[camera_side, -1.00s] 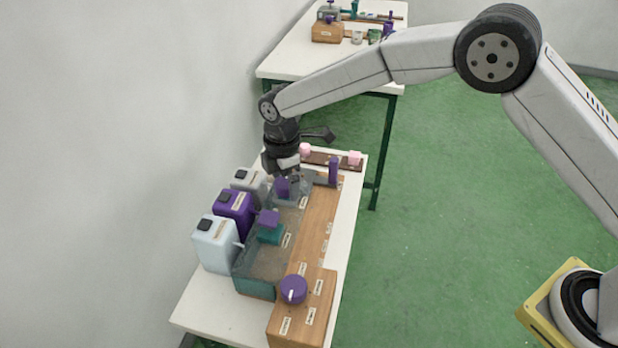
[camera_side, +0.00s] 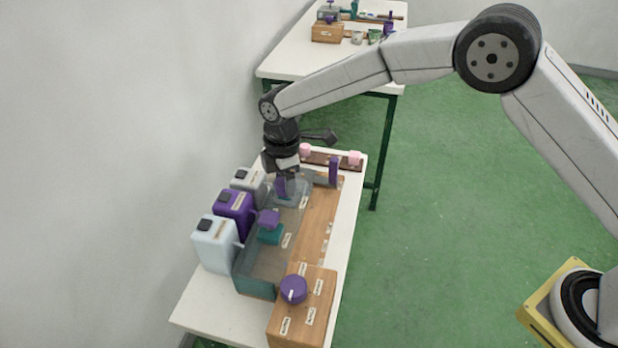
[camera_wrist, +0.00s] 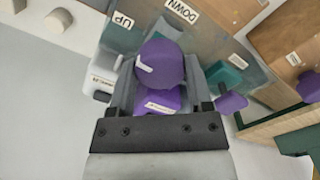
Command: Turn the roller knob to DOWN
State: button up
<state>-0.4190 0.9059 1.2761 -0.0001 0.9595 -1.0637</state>
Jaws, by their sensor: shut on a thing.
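The purple knob (camera_wrist: 163,58) with a white pointer mark sits between the fingers of my gripper (camera_wrist: 160,85) in the wrist view. My gripper is shut on it. The white mark is on the knob's left side, nearer the side of the UP label (camera_wrist: 122,20) than the DOWN label (camera_wrist: 180,10). In the side view, my gripper (camera_side: 283,180) is low over the far end of the tray unit, with purple (camera_side: 281,186) showing at its fingers. The knob is mostly hidden there.
White, purple (camera_side: 235,208) and grey containers stand left of the tray (camera_side: 255,288). A teal block (camera_side: 270,235) with a purple top is in the tray. Another purple knob (camera_side: 293,289) sits on the wooden box in front. A purple post (camera_side: 334,172) stands right of my gripper.

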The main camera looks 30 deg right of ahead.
jog(key=m, duration=0.3)
jog(key=shift+m, duration=0.4)
jog(key=m, duration=0.9)
jog(key=shift+r, duration=0.1)
jog(key=m, duration=0.4)
jog(key=o, duration=1.3)
jog(key=shift+r, duration=3.9)
